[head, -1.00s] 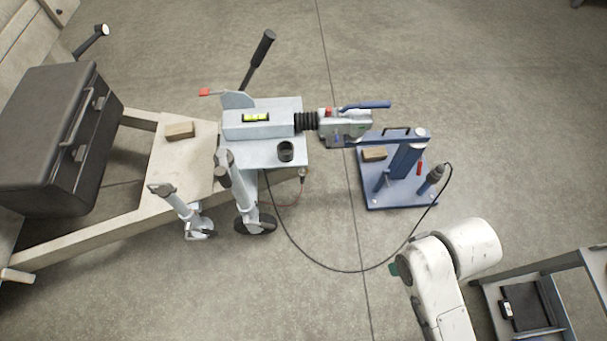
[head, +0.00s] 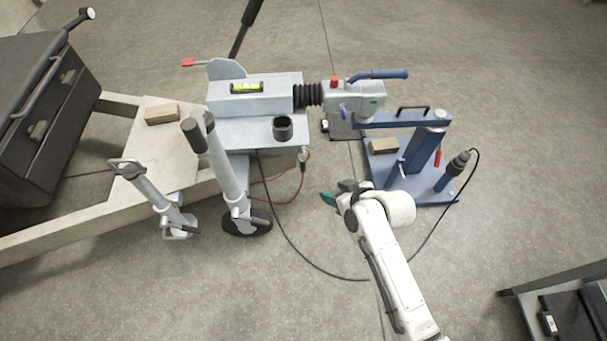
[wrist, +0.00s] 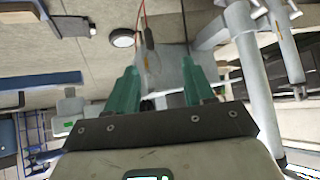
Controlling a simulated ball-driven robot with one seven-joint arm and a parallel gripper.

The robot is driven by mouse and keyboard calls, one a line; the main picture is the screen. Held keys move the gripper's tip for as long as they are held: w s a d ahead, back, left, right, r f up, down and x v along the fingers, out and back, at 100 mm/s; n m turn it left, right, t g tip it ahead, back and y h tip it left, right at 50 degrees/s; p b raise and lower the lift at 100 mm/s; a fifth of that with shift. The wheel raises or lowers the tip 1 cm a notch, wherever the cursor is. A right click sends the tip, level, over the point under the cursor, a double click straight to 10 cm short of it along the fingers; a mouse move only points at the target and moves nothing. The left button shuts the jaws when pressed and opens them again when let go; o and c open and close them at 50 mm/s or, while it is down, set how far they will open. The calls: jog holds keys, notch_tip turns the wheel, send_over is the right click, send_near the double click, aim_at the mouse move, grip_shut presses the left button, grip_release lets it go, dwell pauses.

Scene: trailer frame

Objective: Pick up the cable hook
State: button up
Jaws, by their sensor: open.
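My gripper (head: 336,193) is open and empty, with teal fingers, over the floor between the coupling and the blue stand. In the wrist view my gripper (wrist: 160,70) has its two fingers apart, with a grey surface of the trailer head visible beyond them. I cannot pick out the cable hook with certainty. A black cable (head: 300,246) runs from under the trailer head to a plug (head: 459,163) on the blue stand. Red wire (head: 290,199) hangs below a small connector (head: 304,154) at the trailer head; red wire (wrist: 143,18) also shows in the wrist view.
The trailer head (head: 255,125) carries a level and a black cup. Two jack legs (head: 228,180) stand at its left. The blue stand (head: 405,185) is right of my gripper, below the grey coupler (head: 362,97). A dark cart (head: 570,305) is lower right. Floor in front is open.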

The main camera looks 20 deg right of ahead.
aim_at(305, 167)
jog(key=w+a+f+t+b, duration=0.1)
jog(key=w+f+b, duration=0.3)
jog(key=w, duration=0.1)
jog(key=w+f+t+b, duration=0.2)
jog(key=w+f+b, duration=0.2)
jog(key=w, duration=0.2)
jog(key=w+a+f+t+b, duration=0.1)
jog(key=w+f+b, duration=0.3)
jog(key=w, duration=0.2)
jog(key=shift+a+f+m+b, duration=0.15)
jog(key=shift+a+m+b, duration=0.15)
jog(key=shift+b, duration=0.05)
jog(key=shift+t, duration=0.3)
jog(key=w+f+b, duration=0.2)
jog(key=w+b, duration=0.1)
jog(key=shift+w+f, duration=0.25)
jog(key=shift+w, duration=0.05)
jog(key=shift+w+a+b, duration=0.15)
jog(key=shift+w+b, duration=0.3)
jog(key=shift+w, duration=0.05)
grip_shut()
